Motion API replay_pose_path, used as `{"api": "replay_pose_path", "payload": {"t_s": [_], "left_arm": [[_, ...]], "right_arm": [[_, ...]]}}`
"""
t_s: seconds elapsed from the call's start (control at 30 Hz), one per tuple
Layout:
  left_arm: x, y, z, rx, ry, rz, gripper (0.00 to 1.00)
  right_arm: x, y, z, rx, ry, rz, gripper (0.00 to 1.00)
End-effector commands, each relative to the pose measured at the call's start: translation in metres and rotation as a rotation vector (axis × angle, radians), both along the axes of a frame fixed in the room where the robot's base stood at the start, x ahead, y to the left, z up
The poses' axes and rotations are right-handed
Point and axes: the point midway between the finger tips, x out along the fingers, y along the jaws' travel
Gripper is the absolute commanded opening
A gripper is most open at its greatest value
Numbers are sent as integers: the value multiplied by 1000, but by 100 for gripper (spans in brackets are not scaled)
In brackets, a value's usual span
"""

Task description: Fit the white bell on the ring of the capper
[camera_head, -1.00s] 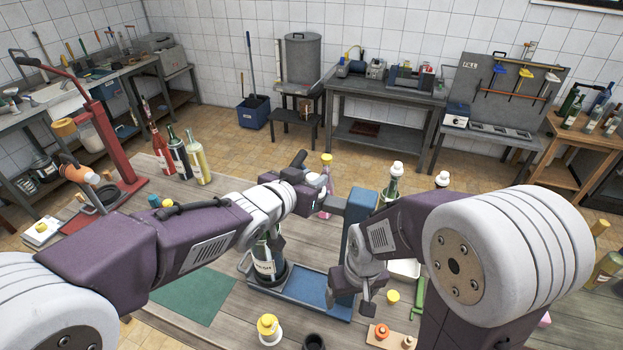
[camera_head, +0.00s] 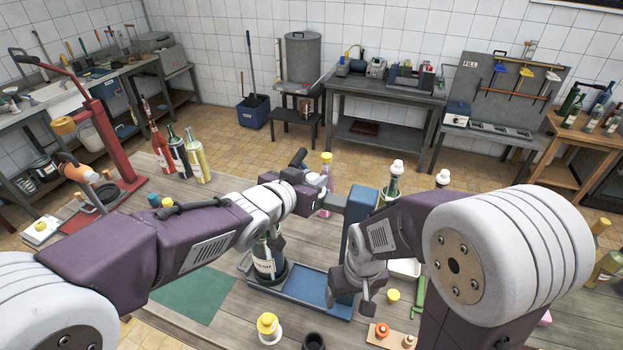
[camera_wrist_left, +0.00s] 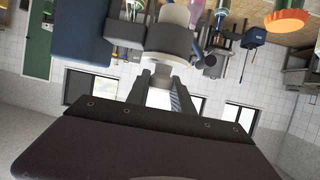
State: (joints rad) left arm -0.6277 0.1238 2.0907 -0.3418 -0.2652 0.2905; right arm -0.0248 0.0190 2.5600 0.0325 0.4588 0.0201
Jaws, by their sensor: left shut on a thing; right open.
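My left gripper (camera_head: 318,193) is shut on a pale piece, seemingly the white bell (camera_wrist_left: 172,40), at the outer end of the capper's grey arm. In the left wrist view its fingers (camera_wrist_left: 163,82) meet that piece, close against the arm. I cannot tell whether the bell is seated on the ring, which is largely hidden. The capper has a blue column (camera_head: 354,225) and a blue base tray (camera_head: 310,290). A labelled bottle (camera_head: 264,262) stands upright in a dark holder on the base, below my left gripper. My right gripper (camera_head: 350,296) is open and empty, in front of the column.
A yellow-topped white piece (camera_head: 268,328) and a dark cup (camera_head: 313,342) stand at the table's front. Several bottles stand behind the left arm. A pink bottle (camera_head: 326,172) is behind the left gripper. The green mat (camera_head: 195,297) is clear.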

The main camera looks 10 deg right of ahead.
Motion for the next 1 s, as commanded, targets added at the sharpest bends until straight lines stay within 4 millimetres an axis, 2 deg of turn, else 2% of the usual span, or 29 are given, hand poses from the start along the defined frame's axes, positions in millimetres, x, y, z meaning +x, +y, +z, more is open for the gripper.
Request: {"api": "replay_pose_path", "payload": {"t_s": [0.03,0.1,0.47,0.6,0.8,1.0], "left_arm": [[0,0,1,-1,-1,0,36],[0,0,1,-1,-1,0,54],[-3,3,2,-1,-1,0,54],[-19,17,12,-2,-4,1,54],[-49,43,31,-2,-4,1,54],[-62,55,36,-1,0,1,54]], "right_arm": [[0,0,0,0,0,0,77],[0,0,0,0,0,0,77],[0,0,-1,0,0,0,77],[0,0,-2,0,0,0,77],[0,0,8,0,0,0,77],[0,0,14,0,0,0,77]]}}
